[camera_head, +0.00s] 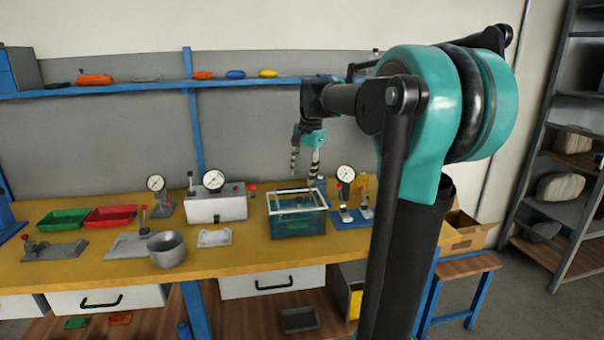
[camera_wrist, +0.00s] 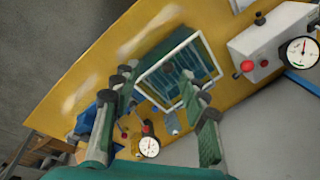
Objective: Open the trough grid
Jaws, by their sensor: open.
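The trough (camera_head: 298,224) is a teal see-through box on the yellow bench, right of the middle in the head view. Its grid, a white-edged frame (camera_head: 296,209), appears to lie flat across the top. My gripper (camera_head: 304,178) is above the trough, pointing down, with its fingers apart and nothing between them. In the wrist view my gripper (camera_wrist: 163,90) is open, and the grid's white frame (camera_wrist: 151,91) shows beyond and between the fingers. The left finger hides part of the trough (camera_wrist: 160,50). Contact between fingers and frame cannot be made out.
A grey box with a gauge (camera_head: 217,208) stands left of the trough; it also shows in the wrist view (camera_wrist: 262,42). A gauge stand on a blue base (camera_head: 347,214) is close on the right. A metal pot (camera_head: 167,250) and red tray (camera_head: 110,216) are farther left.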

